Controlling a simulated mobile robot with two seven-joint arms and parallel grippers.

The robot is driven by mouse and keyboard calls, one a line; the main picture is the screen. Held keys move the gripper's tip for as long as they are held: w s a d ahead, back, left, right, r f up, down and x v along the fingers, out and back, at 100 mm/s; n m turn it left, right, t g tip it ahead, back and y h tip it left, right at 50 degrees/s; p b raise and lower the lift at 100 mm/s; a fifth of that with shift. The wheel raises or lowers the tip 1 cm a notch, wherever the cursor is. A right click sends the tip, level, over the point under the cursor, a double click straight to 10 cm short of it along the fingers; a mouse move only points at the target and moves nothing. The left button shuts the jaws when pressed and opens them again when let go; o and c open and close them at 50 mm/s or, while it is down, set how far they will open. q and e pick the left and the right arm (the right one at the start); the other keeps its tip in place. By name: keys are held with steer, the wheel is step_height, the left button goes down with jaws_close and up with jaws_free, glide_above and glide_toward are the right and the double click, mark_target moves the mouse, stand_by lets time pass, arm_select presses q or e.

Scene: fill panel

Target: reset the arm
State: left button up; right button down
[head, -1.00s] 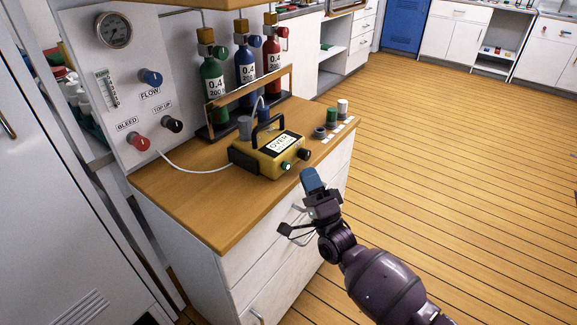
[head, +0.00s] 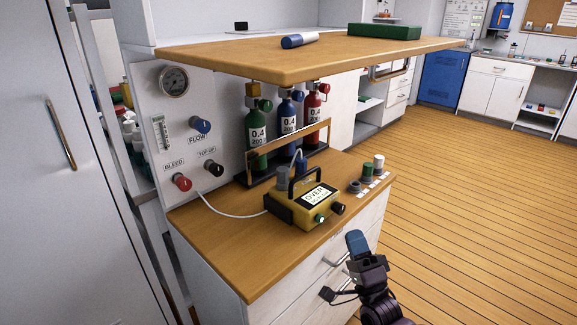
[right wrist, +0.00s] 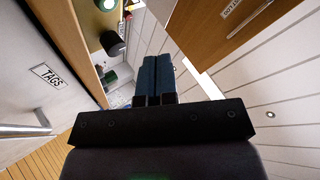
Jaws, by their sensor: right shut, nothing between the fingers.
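My right gripper (head: 357,243) is in front of the counter's right edge in the head view, pointing up, with blue fingers. In the right wrist view its two blue fingers (right wrist: 157,75) lie together, shut, with nothing between them. It is apart from the yellow device (head: 306,205), which stands on the wooden counter with its display reading "OVER" and a lit green button. My left gripper is not in view.
A panel with a gauge (head: 174,81) and red, black and blue knobs stands at the left. Green, blue and red cylinders (head: 289,118) stand behind a wooden rail. A wooden shelf (head: 250,58) overhangs them. Drawers marked TAGS (right wrist: 47,76) are close to the right gripper. Open floor (head: 460,190) lies to the right.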

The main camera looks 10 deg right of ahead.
arm_select(q)
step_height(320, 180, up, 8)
steer(key=p, duration=0.9)
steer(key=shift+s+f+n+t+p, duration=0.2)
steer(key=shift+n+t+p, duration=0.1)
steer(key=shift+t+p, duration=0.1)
arm_select(e)
steer(key=s+d+f+n+g+h, duration=0.2)
steer(key=s+f+n+g, duration=0.1)
steer(key=s, duration=0.9)
steer(key=s+d+f+n+g+h, duration=0.2)
steer(key=s+f+n+g, duration=0.2)
steer(key=s, duration=0.8)
steer(key=s+d+f+n+g+h, duration=0.1)
steer(key=s+f+n+g+h, duration=0.1)
steer(key=s+n+g, duration=0.5)
steer(key=s+f, duration=0.1)
steer(key=s, duration=0.4)
steer(key=shift+d+f, duration=0.15)
steer(key=shift+d, duration=0.25)
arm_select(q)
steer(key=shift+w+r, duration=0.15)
arm_select(e)
steer(key=shift+s, duration=0.1)
